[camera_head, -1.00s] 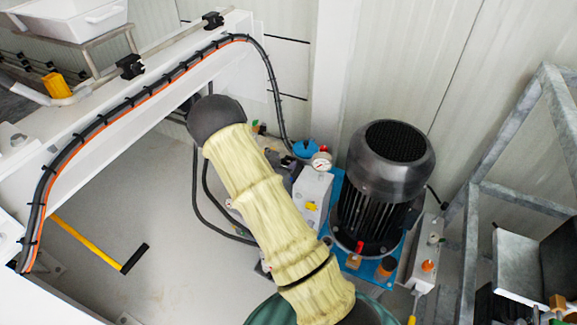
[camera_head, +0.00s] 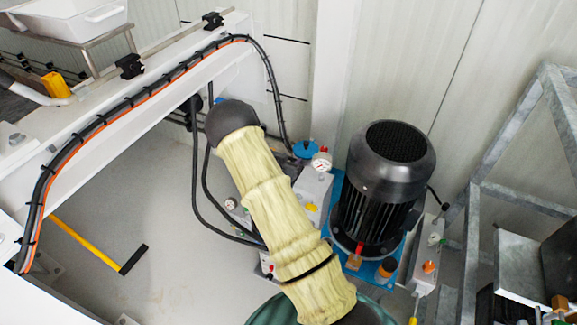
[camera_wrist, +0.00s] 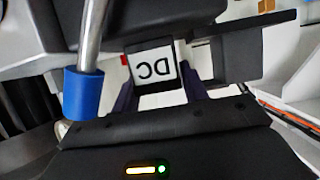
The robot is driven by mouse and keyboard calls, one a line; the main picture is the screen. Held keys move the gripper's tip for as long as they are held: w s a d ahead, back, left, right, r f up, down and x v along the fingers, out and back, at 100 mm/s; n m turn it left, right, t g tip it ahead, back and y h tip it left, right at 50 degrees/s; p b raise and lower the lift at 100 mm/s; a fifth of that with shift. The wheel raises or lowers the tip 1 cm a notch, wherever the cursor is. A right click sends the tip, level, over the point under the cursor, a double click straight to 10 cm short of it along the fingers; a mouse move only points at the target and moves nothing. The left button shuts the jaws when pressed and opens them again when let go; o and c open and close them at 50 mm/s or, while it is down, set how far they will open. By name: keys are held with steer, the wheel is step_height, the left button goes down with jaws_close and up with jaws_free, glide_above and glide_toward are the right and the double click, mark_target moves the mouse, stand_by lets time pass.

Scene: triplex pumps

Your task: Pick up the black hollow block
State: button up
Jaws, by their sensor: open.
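In the wrist view, a small dark block (camera_wrist: 154,66) shows a white face with the letters "DC" upside down. My gripper (camera_wrist: 158,82) is open, with one dark finger on each side of this block. I cannot tell whether the fingers touch it. A larger black angular piece (camera_wrist: 232,58) is just to its right. I cannot tell from here which of these is hollow. In the head view, my sleeved arm reaches up and left, and no gripper fingers show there.
A blue-collared metal tube (camera_wrist: 83,92) stands close left of my gripper in the wrist view. In the head view, a black motor (camera_head: 385,185) stands on a blue base right of my arm. A metal rack (camera_head: 510,205) is farther right. A white beam (camera_head: 110,150) carries cables.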

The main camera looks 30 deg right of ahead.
steer(key=c, duration=0.7)
steer(key=shift+r+p, duration=0.75)
steer(key=shift+r, duration=4.25)
steer(key=shift+c, duration=0.2)
